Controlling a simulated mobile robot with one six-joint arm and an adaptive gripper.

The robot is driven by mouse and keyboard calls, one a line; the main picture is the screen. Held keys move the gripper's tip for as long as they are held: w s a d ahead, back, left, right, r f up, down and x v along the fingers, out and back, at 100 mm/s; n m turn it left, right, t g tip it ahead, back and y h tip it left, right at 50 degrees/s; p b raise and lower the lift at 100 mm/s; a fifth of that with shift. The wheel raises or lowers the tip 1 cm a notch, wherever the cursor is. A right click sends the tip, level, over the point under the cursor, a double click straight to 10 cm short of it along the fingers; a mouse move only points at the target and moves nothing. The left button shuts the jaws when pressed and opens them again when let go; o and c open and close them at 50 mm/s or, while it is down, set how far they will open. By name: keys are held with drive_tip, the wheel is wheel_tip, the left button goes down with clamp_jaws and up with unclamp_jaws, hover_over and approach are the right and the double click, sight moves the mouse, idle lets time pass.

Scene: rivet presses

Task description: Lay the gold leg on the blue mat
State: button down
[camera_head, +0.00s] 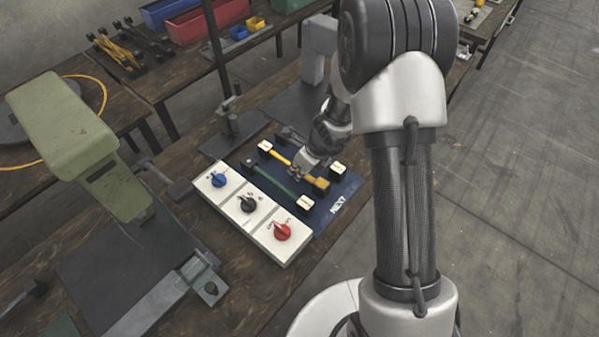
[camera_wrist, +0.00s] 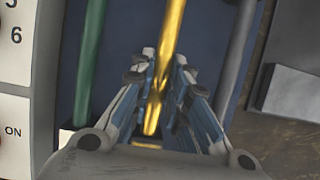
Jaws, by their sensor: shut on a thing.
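The gold leg (camera_head: 280,158) is over the blue mat (camera_head: 330,215), running diagonally between the green leg and a dark leg. My gripper (camera_head: 297,174) is shut on it around its middle part, which the fingers hide in the head view. In the wrist view the gold leg (camera_wrist: 171,40) passes between my two fingers (camera_wrist: 160,112), with the dark blue mat (camera_wrist: 130,45) behind it. I cannot tell whether the leg touches the mat or is slightly above it.
A green leg (camera_head: 268,183) lies left of the gold leg. White end blocks (camera_head: 305,203) stand on the mat. A white control box (camera_head: 249,210) with blue, black and red knobs borders the mat. Green (camera_head: 80,135) and grey (camera_head: 318,55) presses stand nearby.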

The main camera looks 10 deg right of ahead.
drive_tip(key=shift+r, duration=0.15)
drive_tip(key=c, duration=1.6)
unclamp_jaws()
drive_tip(key=shift+o, duration=0.2)
